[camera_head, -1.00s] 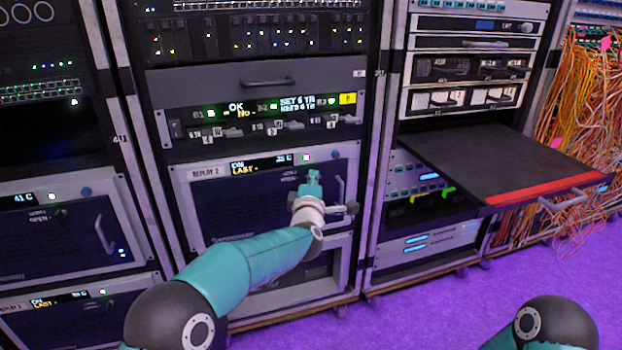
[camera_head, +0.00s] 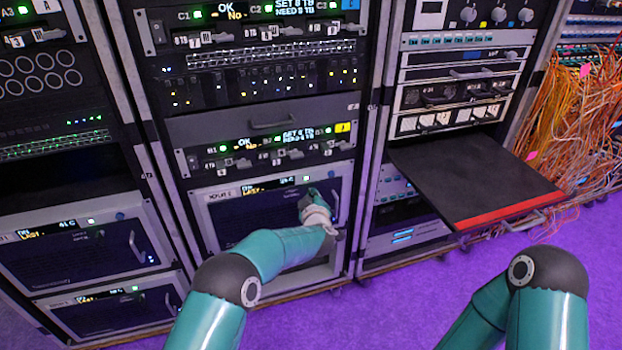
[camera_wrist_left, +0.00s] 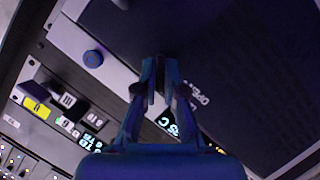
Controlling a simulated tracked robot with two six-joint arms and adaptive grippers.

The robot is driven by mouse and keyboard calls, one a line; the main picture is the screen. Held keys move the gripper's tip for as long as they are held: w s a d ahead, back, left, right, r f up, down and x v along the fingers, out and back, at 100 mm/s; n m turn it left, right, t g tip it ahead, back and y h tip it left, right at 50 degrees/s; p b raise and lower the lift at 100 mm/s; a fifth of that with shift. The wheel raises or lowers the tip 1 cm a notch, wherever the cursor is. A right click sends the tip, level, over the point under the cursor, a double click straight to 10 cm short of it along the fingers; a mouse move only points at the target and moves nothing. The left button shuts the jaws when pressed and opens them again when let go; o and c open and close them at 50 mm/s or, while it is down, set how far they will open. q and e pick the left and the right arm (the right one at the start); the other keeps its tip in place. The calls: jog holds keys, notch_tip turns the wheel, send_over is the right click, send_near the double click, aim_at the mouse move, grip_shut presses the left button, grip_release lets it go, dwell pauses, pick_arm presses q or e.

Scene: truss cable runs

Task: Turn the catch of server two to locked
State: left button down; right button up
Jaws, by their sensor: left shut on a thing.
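Server two (camera_head: 207,226), labelled REPLAY 2, is a dark-fronted unit with a grey frame in the middle rack. My left gripper (camera_head: 306,193) is at the upper right of its front, left of the upright handle (camera_head: 335,203). In the left wrist view my left gripper (camera_wrist_left: 159,84) has its fingertips closed on a small dark piece, which I take to be the catch (camera_wrist_left: 160,78). The fingers cover most of it, so its angle is unclear. Printed lettering that seems to read OPEN stands beside the fingers. My right gripper is out of view.
A round blue knob (camera_wrist_left: 93,58) sits on the grey frame near the fingers. A dark pulled-out shelf (camera_head: 470,182) with a red front strip juts from the right rack. Loose orange cables (camera_head: 575,115) hang at far right. Purple floor is clear in front.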

pick_arm(q)
jog(key=shift+s+d+f+m+g+y+p, duration=0.15)
jog(key=shift+m+g+y+p, duration=0.15)
jog(key=shift+m+y+p, duration=0.5)
jog(key=shift+w+f+m+g+y+p, duration=0.1)
jog(key=shift+m+g+y+p, duration=0.35)
jog(key=shift+m, duration=0.6)
jog(key=shift+s+d+f+m+g+y+p, duration=0.15)
jog(key=shift+m+y+p, duration=0.3)
jog(key=shift+m+p, duration=0.4)
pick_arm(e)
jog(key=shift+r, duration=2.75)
pick_arm(q)
jog(key=shift+w+a, duration=0.1)
jog(key=c, duration=1.3)
grip_release()
jog(key=shift+w, duration=0.1)
jog(key=shift+o, duration=0.2)
jog(key=shift+r, duration=0.2)
jog(key=shift+r, duration=0.15)
